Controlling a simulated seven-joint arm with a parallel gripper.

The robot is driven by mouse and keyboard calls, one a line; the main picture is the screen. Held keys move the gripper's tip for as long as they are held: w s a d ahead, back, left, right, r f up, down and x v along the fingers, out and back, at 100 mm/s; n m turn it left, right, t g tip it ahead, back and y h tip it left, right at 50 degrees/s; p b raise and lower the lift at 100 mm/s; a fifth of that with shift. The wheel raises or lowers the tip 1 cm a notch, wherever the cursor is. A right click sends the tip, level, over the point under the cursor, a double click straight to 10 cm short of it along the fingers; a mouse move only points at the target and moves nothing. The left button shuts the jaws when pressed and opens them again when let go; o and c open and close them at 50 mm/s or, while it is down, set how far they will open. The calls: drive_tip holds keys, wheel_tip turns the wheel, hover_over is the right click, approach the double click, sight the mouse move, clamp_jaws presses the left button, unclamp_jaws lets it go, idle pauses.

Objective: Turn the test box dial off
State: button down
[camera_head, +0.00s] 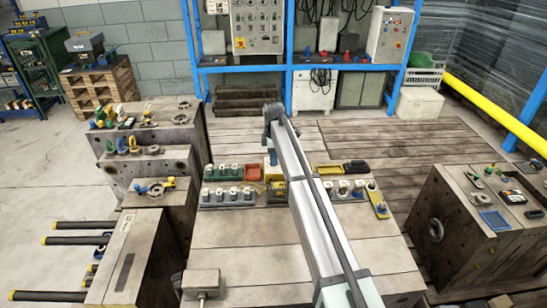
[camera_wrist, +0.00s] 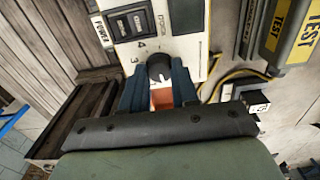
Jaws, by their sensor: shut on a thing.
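The test box (camera_wrist: 190,48) shows in the wrist view as a pale panel with a dark switch block, printed numbers including 3 and 4, and a POWER label. Its black dial (camera_wrist: 159,66) sits at the lower part of the panel. My gripper (camera_wrist: 160,80) has its two blue fingers on either side of the dial and is shut on it. The fingers hide the dial's sides, and I cannot read its setting. An orange-red patch (camera_wrist: 162,99) shows between the fingers. In the head view my arm covers the dial and most of the gripper.
A grey-and-yellow piece marked TEST (camera_wrist: 291,32) and yellow cables (camera_wrist: 226,78) lie right of the box. A dark wooden tray (camera_wrist: 72,118) is at the left. In the head view, rows of small parts (camera_head: 228,196) stand on the wooden bench (camera_head: 245,250), whose front is mostly clear.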

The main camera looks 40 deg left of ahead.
idle(0.5)
drive_tip(key=c, duration=0.8)
unclamp_jaws()
drive_tip(key=shift+c, duration=0.2)
wheel_tip(320, 180, up, 14)
drive_tip(key=shift+f, duration=0.1)
